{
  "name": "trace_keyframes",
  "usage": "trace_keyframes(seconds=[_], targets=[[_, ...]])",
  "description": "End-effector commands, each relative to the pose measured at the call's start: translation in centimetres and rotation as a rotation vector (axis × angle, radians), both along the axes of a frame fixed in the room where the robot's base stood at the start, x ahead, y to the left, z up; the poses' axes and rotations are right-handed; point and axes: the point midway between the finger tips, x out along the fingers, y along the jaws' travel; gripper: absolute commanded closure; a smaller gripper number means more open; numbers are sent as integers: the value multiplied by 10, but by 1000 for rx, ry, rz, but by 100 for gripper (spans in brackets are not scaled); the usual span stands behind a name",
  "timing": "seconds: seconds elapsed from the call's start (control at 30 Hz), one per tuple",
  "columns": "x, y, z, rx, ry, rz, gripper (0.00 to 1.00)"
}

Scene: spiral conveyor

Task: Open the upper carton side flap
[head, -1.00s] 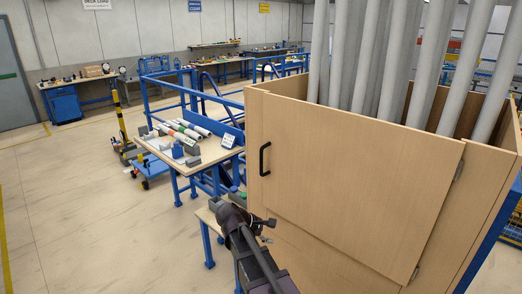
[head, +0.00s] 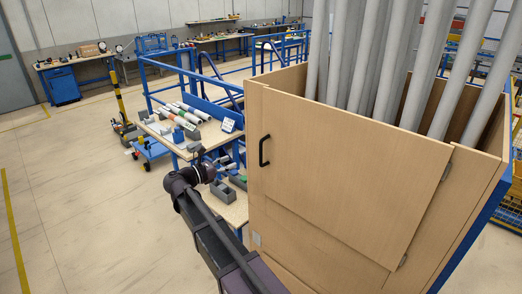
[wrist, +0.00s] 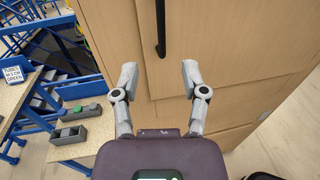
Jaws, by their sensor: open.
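The upper carton side flap (head: 350,170) is a large wood-coloured panel on the carton's near side, with hinges along its right edge. It looks shut against the carton. Its black vertical bar handle (head: 264,150) is near its left edge. In the head view my gripper (head: 226,163) is left of the carton, at about handle height. In the wrist view my gripper (wrist: 160,78) is open and empty. There the handle (wrist: 160,28) lies ahead of the fingers, lined up with the gap between them and apart from them. The flap (wrist: 225,40) spreads behind the fingers.
A workbench (head: 165,137) with tubes and a sign stands left of the carton. Grey bins (head: 222,190) sit on a lower shelf near my gripper. Tall grey tubes (head: 345,60) stand in the carton.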

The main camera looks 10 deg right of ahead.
Motion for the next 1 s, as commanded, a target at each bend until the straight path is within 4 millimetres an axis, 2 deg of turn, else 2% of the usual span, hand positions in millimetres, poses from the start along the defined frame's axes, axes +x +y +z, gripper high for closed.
trace_keyframes(seconds=[0.27,0.47,1.0], targets=[[1,-2,0,3,-1,0,43],[6,-14,0,3,-1,0,43],[37,-81,0,3,-1,-1,43]])
